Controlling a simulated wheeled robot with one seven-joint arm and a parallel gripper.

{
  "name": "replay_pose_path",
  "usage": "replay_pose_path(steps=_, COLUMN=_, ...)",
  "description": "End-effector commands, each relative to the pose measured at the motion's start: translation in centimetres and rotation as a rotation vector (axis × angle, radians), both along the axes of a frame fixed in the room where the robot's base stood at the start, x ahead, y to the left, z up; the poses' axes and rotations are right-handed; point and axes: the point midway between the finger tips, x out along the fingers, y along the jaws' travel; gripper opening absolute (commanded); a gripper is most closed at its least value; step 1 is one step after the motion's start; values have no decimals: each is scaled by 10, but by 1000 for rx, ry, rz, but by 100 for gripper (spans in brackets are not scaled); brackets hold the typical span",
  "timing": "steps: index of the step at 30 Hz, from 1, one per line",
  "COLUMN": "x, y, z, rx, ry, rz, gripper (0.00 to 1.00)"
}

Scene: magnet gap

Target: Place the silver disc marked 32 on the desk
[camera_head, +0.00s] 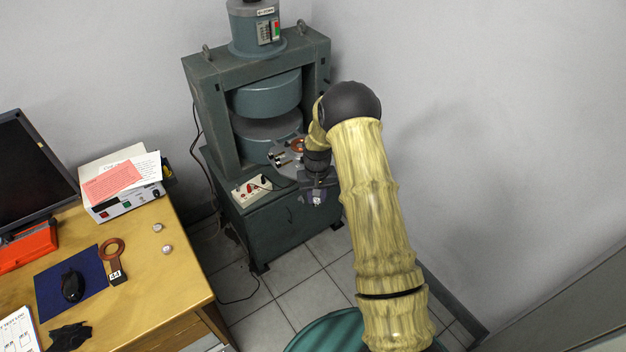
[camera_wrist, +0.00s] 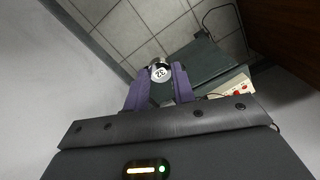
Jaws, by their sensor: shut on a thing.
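The silver disc marked 32 (camera_wrist: 160,70) is held between the purple fingers of my gripper (camera_wrist: 160,84) in the wrist view, its number facing the camera. In the head view my gripper (camera_head: 318,196) is in front of the magnet machine, above the floor by the cabinet's right front edge. The desk (camera_head: 165,290) is at the lower left, well apart from my gripper. Two small silver discs lie on it, one (camera_head: 157,227) near the instrument box and one (camera_head: 167,249) just in front of it.
The green magnet machine (camera_head: 205,100) stands at the back, with a switch panel (camera_head: 250,190) on its base. The desk holds a mouse (camera_head: 72,285) on a blue mat, a copper ring tagged 44 (camera_head: 113,255), an instrument box (camera_head: 128,205) and a monitor (camera_head: 30,175). The desk's right part is mostly clear.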

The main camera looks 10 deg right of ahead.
Motion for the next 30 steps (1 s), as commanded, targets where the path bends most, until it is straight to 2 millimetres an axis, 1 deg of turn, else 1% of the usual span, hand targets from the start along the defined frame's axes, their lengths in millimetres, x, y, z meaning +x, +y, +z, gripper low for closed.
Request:
replay_pose_path(steps=1, x=-13, y=0, z=-3, rx=0, ry=4, rz=0, gripper=5)
replay_pose_path(steps=5, x=-42, y=0, z=-13, rx=0, ry=5, rz=0, gripper=5)
replay_pose_path(steps=9, x=-75, y=0, z=-24, rx=0, ry=5, rz=0, gripper=5)
replay_pose_path(steps=12, x=-95, y=0, z=-30, rx=-1, ry=4, rz=0, gripper=5)
replay_pose_path(steps=15, x=-109, y=0, z=-35, rx=-1, ry=1, rz=0, gripper=5)
replay_pose_path(steps=19, x=-115, y=0, z=-37, rx=-1, ry=-1, rz=0, gripper=5)
replay_pose_path(steps=30, x=-114, y=0, z=-37, rx=0, ry=-1, rz=1, gripper=5)
